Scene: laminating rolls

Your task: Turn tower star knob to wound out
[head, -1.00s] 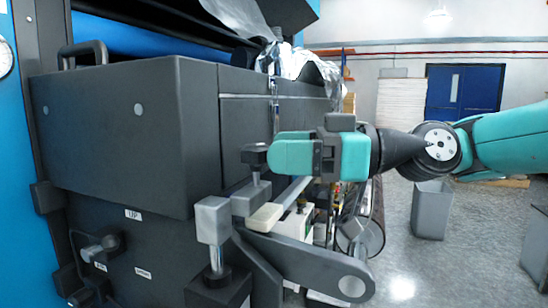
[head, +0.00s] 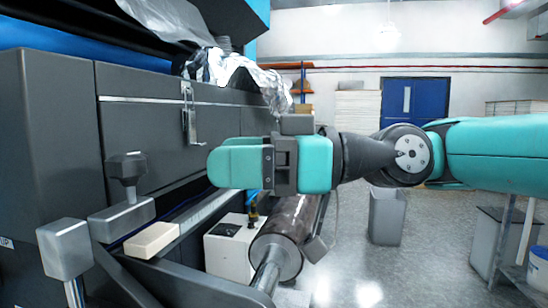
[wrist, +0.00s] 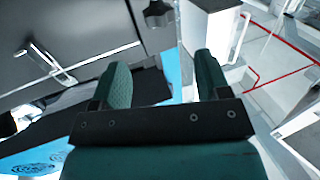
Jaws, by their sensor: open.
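The dark star knob (head: 126,167) stands upright on a grey block (head: 122,218) on the machine's side frame, left in the head view. A dark lobed knob (wrist: 158,13), apparently the same one, shows at the top edge of the wrist view, beyond the fingers. My gripper (head: 222,166) points left toward the knob, with a clear gap between them in the head view. Its teal fingers (wrist: 163,75) are apart in the wrist view, with nothing held between them. I cannot read any marking of the knob's setting.
Below my gripper are a dark roller (head: 285,235) and a white box (head: 230,248). The machine's dark panel (head: 150,140) is behind. Open floor with a grey bin (head: 386,216) lies to the right.

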